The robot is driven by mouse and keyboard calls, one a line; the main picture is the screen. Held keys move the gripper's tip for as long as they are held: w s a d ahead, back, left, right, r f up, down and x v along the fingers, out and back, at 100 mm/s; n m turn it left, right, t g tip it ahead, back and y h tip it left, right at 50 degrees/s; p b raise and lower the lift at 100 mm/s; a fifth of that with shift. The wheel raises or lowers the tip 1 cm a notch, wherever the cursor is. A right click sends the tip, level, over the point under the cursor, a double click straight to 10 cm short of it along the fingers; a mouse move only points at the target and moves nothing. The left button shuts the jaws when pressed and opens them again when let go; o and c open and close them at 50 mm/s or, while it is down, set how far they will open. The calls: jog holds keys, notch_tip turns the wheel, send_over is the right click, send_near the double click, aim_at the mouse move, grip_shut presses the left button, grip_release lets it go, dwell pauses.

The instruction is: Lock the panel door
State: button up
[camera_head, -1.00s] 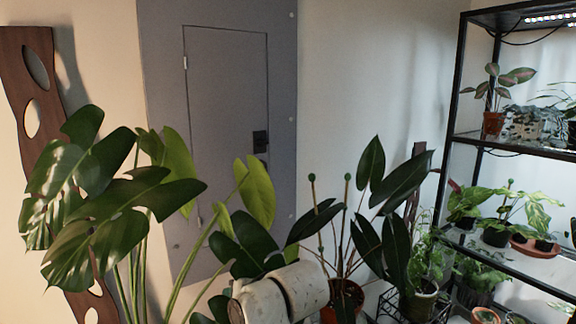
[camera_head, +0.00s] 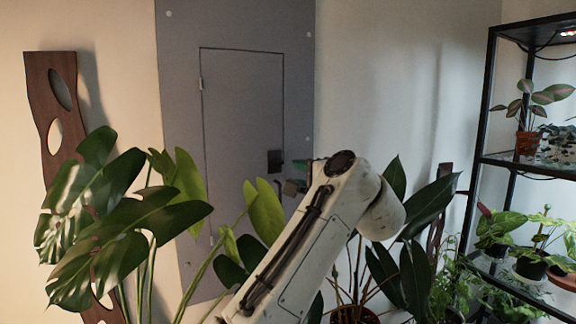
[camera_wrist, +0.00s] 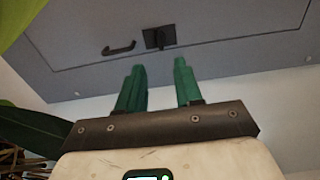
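The grey panel door (camera_head: 240,125) is set in a larger grey panel on the wall and looks closed. A dark latch plate (camera_head: 275,161) sits at the door's right edge. In the wrist view the latch (camera_wrist: 160,38) shows a raised knob, with a dark curved handle (camera_wrist: 119,48) beside it. My gripper (camera_wrist: 158,72) has green fingers, open and empty, pointing at the panel short of the latch. In the head view the gripper (camera_head: 298,175) is partly hidden by my arm. Whether the latch is locked cannot be told.
A large-leaved monstera (camera_head: 110,215) stands in front of the panel at the left. Dark-leaved plants (camera_head: 415,235) crowd the lower right below my arm. A black shelf (camera_head: 480,170) with potted plants stands at the right. The upper wall is clear.

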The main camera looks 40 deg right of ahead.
aim_at(278, 164)
jog(key=p+x, duration=0.2)
jog(key=x, duration=0.8)
jog(key=shift+w+f+p, duration=0.1)
jog(key=shift+w+p, duration=0.05)
jog(key=shift+p, duration=0.25)
jog(key=shift+c, duration=0.2)
grip_shut()
